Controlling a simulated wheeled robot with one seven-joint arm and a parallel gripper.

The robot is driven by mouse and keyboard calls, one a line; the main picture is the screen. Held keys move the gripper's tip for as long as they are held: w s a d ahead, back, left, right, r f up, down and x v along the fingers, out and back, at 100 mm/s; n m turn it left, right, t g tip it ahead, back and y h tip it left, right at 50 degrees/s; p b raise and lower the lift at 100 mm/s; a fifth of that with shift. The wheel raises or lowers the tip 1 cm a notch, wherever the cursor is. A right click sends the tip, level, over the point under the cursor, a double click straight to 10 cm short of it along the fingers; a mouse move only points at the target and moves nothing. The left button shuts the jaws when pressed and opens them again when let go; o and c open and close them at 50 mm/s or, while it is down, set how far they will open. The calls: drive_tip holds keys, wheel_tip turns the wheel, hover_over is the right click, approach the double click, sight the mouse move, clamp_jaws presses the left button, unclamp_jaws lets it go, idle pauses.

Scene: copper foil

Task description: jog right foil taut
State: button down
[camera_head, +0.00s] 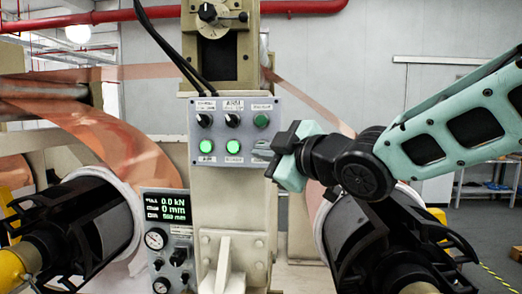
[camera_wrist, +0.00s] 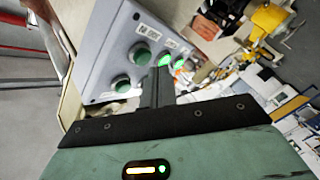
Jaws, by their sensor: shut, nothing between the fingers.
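My gripper (camera_head: 264,160) is shut and empty, with its fingertips at the lower right of the grey control panel (camera_head: 236,105). In the wrist view the closed fingers (camera_wrist: 161,78) point at the panel's buttons. Two lit green buttons (camera_head: 206,147) (camera_head: 232,147) are in the lower row. An unlit green button (camera_head: 261,120) is at the upper right. Another unlit green button (camera_wrist: 140,54) shows close to the fingertips in the wrist view; the gripper hides it in the head view. I cannot tell if they touch. The right copper foil (camera_head: 312,98) slopes down to the right.
Two black knobs (camera_head: 204,120) (camera_head: 232,119) are on the panel. A display (camera_head: 167,207) below left reads 0.0 kN and 0 mm. Black rolls stand left (camera_head: 85,225) and right (camera_head: 365,240). A copper foil (camera_head: 120,140) curves down at left.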

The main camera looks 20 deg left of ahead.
drive_tip(key=shift+s+d+b, duration=0.2)
drive_tip(key=shift+s+b, duration=0.45)
drive_tip(key=shift+s, duration=0.15)
drive_tip(key=shift+s+d+b, duration=0.2)
drive_tip(key=shift+s+b, duration=0.5)
drive_tip(key=shift+s, duration=0.15)
drive_tip(key=shift+s+d+b, duration=0.2)
drive_tip(key=shift+s+b, duration=0.45)
drive_tip(key=shift+s, duration=0.15)
drive_tip(key=s+d+f+m+g+h+b, duration=0.1)
drive_tip(key=s+d+f+m+h, duration=0.3)
drive_tip(key=d+f, duration=0.55)
drive_tip(key=s+d+f+m+g+h+b, duration=0.15)
drive_tip(key=d+f+m+h, duration=0.35)
drive_tip(key=f, duration=0.7)
drive_tip(key=s+d+f+m+g+h, duration=0.4)
drive_tip(key=s+d+f, duration=0.7)
drive_tip(key=s+d, duration=0.4)
drive_tip(key=shift+s+d+m+g+h, duration=0.2)
drive_tip(key=shift+s+m+g+h, duration=0.3)
drive_tip(key=shift+g, duration=0.65)
drive_tip(key=shift+w, duration=0.25)
